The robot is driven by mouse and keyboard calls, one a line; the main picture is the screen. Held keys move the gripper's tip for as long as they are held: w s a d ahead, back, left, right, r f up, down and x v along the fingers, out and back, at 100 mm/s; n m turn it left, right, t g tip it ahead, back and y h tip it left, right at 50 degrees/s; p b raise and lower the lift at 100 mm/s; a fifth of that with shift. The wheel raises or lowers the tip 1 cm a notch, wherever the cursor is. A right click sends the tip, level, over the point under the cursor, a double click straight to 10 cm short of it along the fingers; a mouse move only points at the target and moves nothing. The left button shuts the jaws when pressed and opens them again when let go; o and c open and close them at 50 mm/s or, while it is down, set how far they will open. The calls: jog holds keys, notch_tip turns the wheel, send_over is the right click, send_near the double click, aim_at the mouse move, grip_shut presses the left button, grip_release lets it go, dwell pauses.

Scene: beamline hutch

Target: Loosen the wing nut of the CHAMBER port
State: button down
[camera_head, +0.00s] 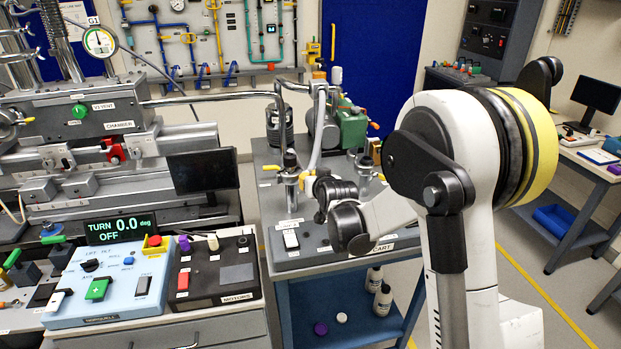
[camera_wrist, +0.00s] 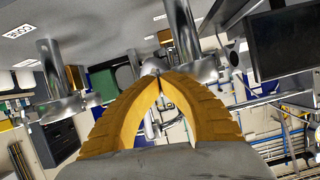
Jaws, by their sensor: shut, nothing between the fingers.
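The steel chamber (camera_head: 75,115) with its CHAMBER label (camera_head: 120,125) stands at the left in the head view. A steel pipe (camera_head: 215,96) runs from it to the right, toward the cart. I cannot make out the wing nut of the CHAMBER port in either view. My gripper (camera_wrist: 159,82) shows in the wrist view as two ribbed orange fingers, shut with their tips together and empty. A shiny metal fitting (camera_wrist: 155,66) appears just beyond the tips; I cannot tell whether they touch. In the head view the fingers are hidden or too small to tell.
The cart (camera_head: 300,262) carries upright valves and a green pump (camera_head: 352,128). A dark monitor (camera_head: 203,171) stands between chamber and cart. A blue control box (camera_head: 110,285) and the MOTORS box (camera_head: 213,268) sit in front. Metal columns (camera_wrist: 184,35) crowd the wrist view.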

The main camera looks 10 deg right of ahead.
jog(key=c, duration=2.1)
grip_release()
jog(key=o, duration=0.4)
jog(key=shift+o, duration=0.2)
jog(key=v, duration=0.8)
jog(key=shift+d, duration=0.15)
